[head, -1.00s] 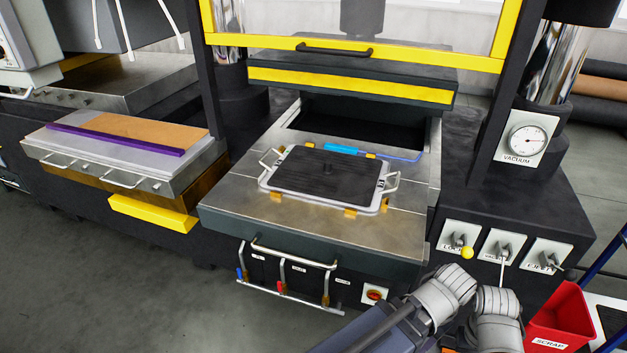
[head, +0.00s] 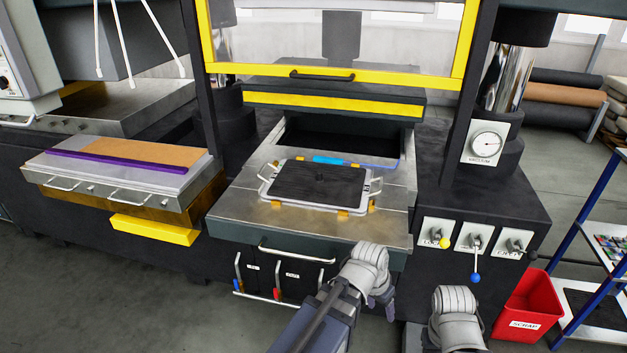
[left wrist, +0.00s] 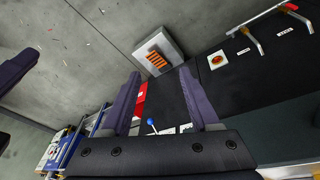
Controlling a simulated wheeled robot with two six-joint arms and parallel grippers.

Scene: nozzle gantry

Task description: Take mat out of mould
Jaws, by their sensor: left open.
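The black mat (head: 318,184) lies flat in the mould (head: 263,199), a light metal frame with a handle at each side, on the press bed.
A blue-handled tool (head: 330,160) lies behind the mould. The yellow-framed guard (head: 340,75) is raised. Several levers, one blue-knobbed (head: 475,278), sit on the right panel. A red scrap bin (head: 527,303) and a blue rack (head: 570,240) stand at right. Left floor is clear.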

